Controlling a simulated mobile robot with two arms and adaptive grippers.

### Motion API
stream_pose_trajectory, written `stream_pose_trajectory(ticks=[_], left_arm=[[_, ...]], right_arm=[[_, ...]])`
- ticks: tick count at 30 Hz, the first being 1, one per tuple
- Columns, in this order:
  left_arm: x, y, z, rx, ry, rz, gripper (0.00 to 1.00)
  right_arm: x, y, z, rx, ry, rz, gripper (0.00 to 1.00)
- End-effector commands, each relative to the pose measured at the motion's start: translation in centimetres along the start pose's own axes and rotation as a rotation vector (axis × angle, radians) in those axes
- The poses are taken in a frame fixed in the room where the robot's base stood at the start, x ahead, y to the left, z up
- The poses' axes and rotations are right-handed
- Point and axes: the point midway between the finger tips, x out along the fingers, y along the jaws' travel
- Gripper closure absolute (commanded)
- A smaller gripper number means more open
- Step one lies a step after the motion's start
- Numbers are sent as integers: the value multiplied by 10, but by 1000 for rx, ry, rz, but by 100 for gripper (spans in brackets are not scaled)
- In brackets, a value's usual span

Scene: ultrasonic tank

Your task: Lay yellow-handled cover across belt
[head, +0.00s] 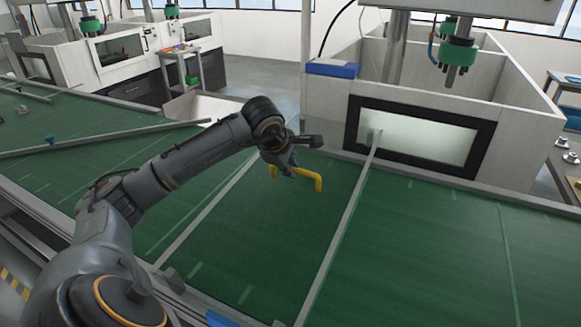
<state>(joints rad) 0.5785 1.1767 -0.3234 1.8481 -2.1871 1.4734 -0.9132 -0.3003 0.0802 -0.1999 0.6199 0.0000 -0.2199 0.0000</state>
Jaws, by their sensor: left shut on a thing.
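The yellow handle (314,178) shows in the head view just under my left gripper (288,171). The gripper is shut on this handle from above and hides part of its bar. A dark green panel (285,240) lies beneath the handle, between two grey bars. It looks much like the belt, so I cannot tell where the cover ends or whether it rests flat. The green belt (440,255) runs across the view. My right gripper is not in view.
A white tank cabinet (485,160) with a black-framed window stands behind the belt at right. A blue box (332,68) sits on its left corner. A grey bar (345,225) crosses the belt right of the handle. The belt at right is clear.

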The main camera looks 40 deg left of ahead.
Motion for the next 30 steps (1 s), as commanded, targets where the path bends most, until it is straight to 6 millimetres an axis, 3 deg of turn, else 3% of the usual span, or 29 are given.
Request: stream_pose_trajectory(ticks=[30], left_arm=[[12,-7,0,-1,0,8,100]], right_arm=[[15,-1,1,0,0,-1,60]])
